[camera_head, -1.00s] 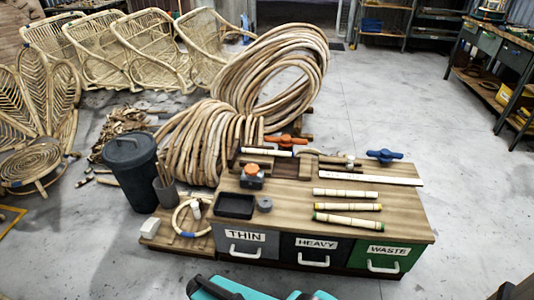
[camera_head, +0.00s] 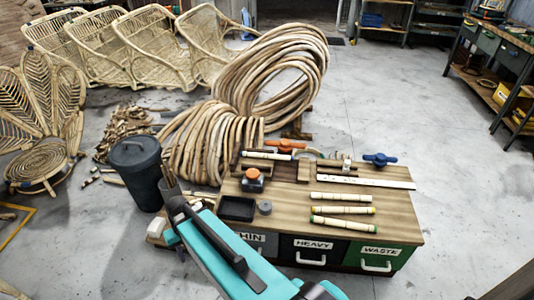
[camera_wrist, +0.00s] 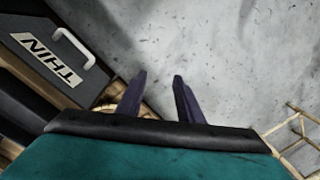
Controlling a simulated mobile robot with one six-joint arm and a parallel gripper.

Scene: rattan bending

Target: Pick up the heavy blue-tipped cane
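Several short pale canes show on the workbench in the head view. Three lie side by side at its right: an upper cane (camera_head: 340,197), a middle cane (camera_head: 344,210) with yellowish ends, and a lower cane (camera_head: 345,223) with green ends. Another cane (camera_head: 266,155) lies across the wooden jig at the back. My gripper (camera_wrist: 159,75) is open and empty in the wrist view, over bare floor beside the drawer labelled THIN (camera_wrist: 48,58). In the head view my arm reaches over the bench's left front corner.
The bench holds a black tray (camera_head: 237,208), an orange-topped device (camera_head: 253,180), a white ruler (camera_head: 365,182) and a blue-handled tool (camera_head: 380,160). HEAVY (camera_head: 312,246) and WASTE (camera_head: 378,254) drawers are in front. A dark bin (camera_head: 136,170) stands left.

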